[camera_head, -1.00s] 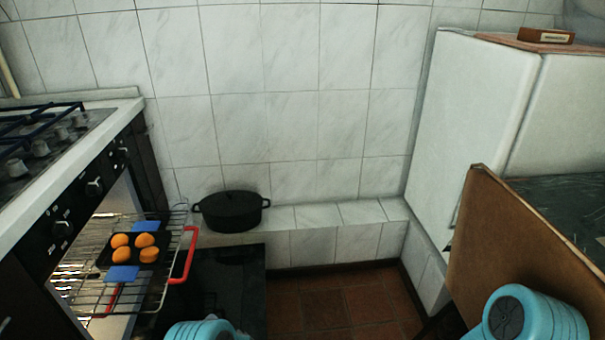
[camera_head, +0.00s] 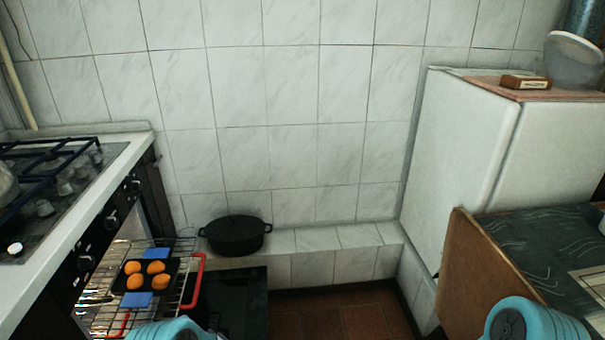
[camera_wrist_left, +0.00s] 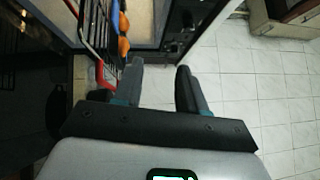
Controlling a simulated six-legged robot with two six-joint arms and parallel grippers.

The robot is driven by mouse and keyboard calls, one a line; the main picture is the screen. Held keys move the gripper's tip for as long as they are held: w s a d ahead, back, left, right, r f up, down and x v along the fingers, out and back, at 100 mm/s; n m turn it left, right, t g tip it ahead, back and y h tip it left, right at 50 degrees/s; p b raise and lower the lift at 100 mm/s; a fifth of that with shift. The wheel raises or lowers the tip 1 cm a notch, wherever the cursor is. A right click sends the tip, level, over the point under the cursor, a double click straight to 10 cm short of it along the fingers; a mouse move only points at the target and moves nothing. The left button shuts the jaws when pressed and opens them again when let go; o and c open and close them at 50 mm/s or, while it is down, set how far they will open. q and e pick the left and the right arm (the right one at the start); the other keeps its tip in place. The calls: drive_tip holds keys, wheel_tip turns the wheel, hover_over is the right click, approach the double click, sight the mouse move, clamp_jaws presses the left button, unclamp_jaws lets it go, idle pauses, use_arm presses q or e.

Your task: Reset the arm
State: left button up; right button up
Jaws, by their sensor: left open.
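My left gripper (camera_wrist_left: 159,72) is open in the left wrist view, with nothing between its dark fingers. The tiled wall or floor surface lies beyond it, and the oven rack (camera_wrist_left: 84,38) with its red handle is to its left. In the head view only a teal part of my left arm (camera_head: 172,329) and a teal part of my right arm (camera_head: 535,320) show at the bottom edge. Neither gripper is visible there. A small black tray (camera_head: 170,283) with blue grips holds several orange round items (camera_head: 156,267) on the pulled-out oven rack (camera_head: 178,250).
The oven with a gas hob (camera_head: 60,185) stands at left. A black lidded pot (camera_head: 236,236) sits on the tiled ledge (camera_head: 315,240). At right are a white fridge (camera_head: 455,140) and a dark-topped counter (camera_head: 550,240) with a brown side panel. The floor between is clear.

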use_arm(q)
wheel_tip(320, 180, up, 9)
drive_tip(key=s+h+p, duration=0.1)
drive_tip(key=h+p, duration=0.6)
drive_tip(key=p, duration=0.4)
drive_tip(key=s+d+f+n+g+h+p, duration=0.1)
drive_tip(key=s+d+f+n+g+h, duration=0.1)
drive_tip(key=s+d+n+g+h, duration=0.3)
drive_tip(key=s+d+f+n+g+h+p, duration=0.2)
drive_tip(key=s+d+n+g+h, duration=0.3)
drive_tip(key=s, duration=1.5)
drive_tip(key=d+g+h, duration=0.1)
drive_tip(key=d+h, duration=0.1)
drive_tip(key=d, duration=0.3)
drive_tip(key=shift+s+d+f+n+h, duration=0.3)
drive_tip(key=shift+d+f, duration=0.05)
drive_tip(key=shift+d, duration=0.05)
use_arm(e)
wheel_tip(320, 180, up, 17)
drive_tip(key=shift+f, duration=0.2)
